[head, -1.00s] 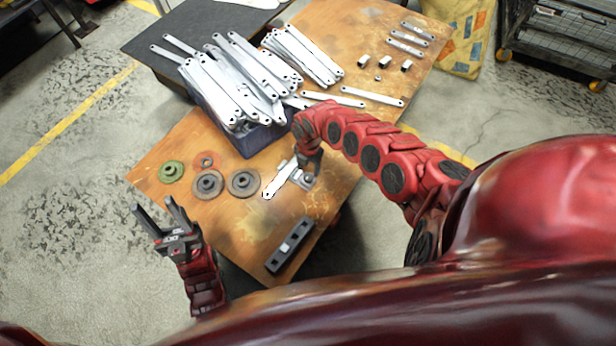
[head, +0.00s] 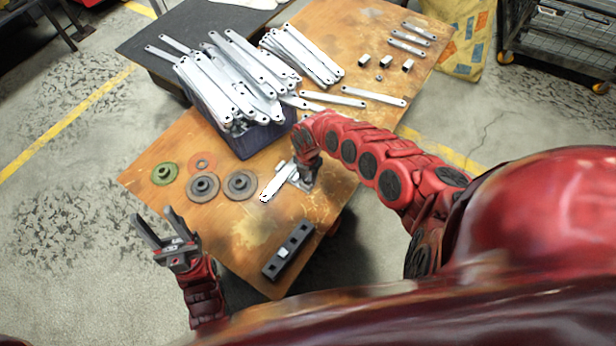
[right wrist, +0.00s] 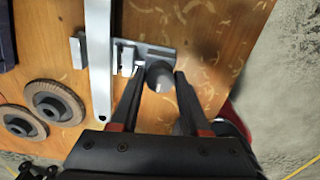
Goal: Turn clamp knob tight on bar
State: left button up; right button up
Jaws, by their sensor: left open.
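A round grey knob (right wrist: 160,75) is on the clamp's near right side. My right gripper (head: 308,172) has a finger close on each side of the knob and appears shut on it; the contact faces are hidden. My left gripper (head: 160,228) is open and empty, left of the table.
A dark block (head: 288,250) lies near the front edge. A dark bin (head: 241,146) full of bars stands behind. More bars (head: 376,95) lie at the back.

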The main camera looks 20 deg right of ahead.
grip_shut()
